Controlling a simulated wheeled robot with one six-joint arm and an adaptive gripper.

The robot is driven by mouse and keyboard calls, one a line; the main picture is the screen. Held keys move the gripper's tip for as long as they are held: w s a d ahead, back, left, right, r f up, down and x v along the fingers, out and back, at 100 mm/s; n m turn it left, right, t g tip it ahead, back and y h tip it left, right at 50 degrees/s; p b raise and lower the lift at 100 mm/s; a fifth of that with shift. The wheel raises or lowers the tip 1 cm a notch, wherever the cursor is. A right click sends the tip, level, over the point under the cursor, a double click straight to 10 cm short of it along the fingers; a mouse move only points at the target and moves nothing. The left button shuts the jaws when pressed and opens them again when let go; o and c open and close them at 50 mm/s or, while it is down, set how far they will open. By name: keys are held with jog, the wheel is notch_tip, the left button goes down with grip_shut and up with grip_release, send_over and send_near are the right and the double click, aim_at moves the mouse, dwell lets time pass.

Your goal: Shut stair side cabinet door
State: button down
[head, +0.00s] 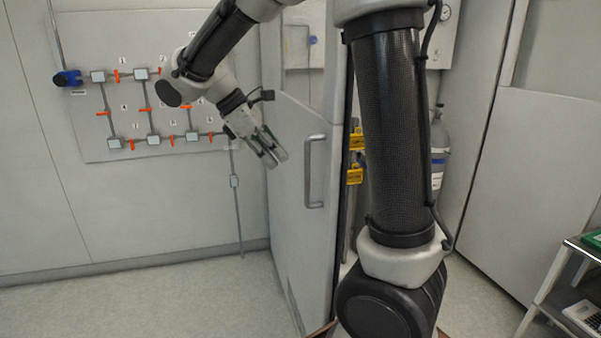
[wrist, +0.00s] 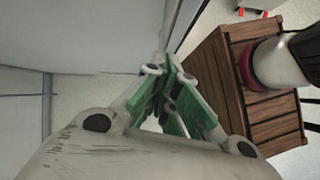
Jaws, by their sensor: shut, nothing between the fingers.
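The cabinet door (head: 292,205) stands open in the head view, a tall light grey panel swung out from the cabinet, with a vertical bar handle (head: 314,172) on its face. My gripper (head: 272,155) is left of the handle and looks close to the door's left part; I cannot tell whether it touches. Its fingers are together and empty. In the wrist view the green-padded fingers (wrist: 172,95) point forward, with a pale panel edge (wrist: 186,22) beyond them. My arm hides part of the cabinet opening.
Inside the cabinet are yellow tags (head: 355,175) and a grey gas cylinder (head: 438,150). A valve panel (head: 150,115) hangs on the left wall. A slatted wooden platform (wrist: 225,75) shows in the wrist view. A cart (head: 560,285) stands at right. Floor at left is clear.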

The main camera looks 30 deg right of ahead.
jog(key=w+a+n+h, duration=0.2)
jog(key=w+n, duration=0.1)
jog(key=w, duration=0.1)
send_near(318, 183)
notch_tip(318, 183, down, 3)
jog(key=d, duration=0.2)
jog(key=shift+s+d+f, duration=0.15)
jog(key=shift+d+f, duration=0.1)
jog(key=shift+d, duration=0.2)
